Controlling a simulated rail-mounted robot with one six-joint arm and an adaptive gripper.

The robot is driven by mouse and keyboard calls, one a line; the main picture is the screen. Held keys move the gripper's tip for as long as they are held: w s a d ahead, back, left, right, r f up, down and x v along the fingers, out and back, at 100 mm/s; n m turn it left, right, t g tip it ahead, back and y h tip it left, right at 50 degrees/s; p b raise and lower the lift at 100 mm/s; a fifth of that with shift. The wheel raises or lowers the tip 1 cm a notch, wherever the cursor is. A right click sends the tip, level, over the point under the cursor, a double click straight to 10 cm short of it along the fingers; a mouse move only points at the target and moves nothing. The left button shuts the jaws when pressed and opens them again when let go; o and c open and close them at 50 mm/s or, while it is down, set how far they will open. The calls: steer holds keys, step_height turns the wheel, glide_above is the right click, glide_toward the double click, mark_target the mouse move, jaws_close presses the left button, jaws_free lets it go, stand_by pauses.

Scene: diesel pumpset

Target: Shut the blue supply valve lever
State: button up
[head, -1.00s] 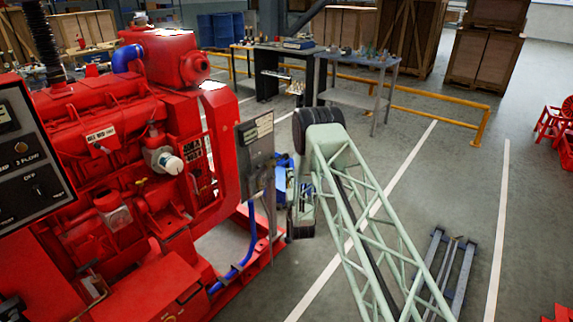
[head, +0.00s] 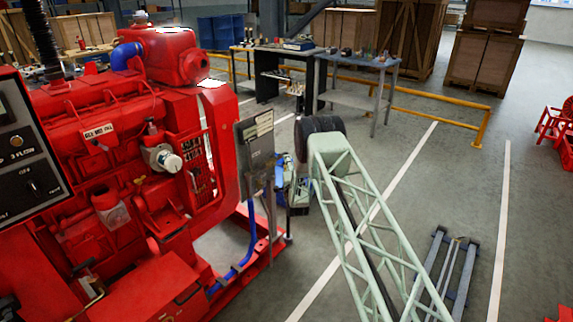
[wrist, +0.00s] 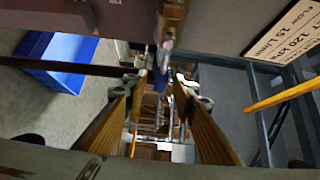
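In the wrist view my gripper (wrist: 160,84) is open, its two ribbed yellowish fingers apart. A brass-coloured valve part (wrist: 172,20) with a pale metal tip hangs at the top centre, just beyond the fingertips. A narrow blue piece (wrist: 160,78), which may be the lever, shows in the gap between the fingers; I cannot tell whether either finger touches it. In the head view the grey panel stand (head: 257,150) is beside the red engine, left of my arm. My gripper is mostly hidden there, and the lever cannot be made out.
A grey box with a flow label (wrist: 285,30) is close at the upper right of the wrist view. A blue bin (wrist: 45,62) is at left. The red engine (head: 130,170) fills the head view's left; a blue hose (head: 240,265) runs low beside it.

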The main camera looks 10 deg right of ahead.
steer(key=shift+w, duration=0.8)
jaws_close()
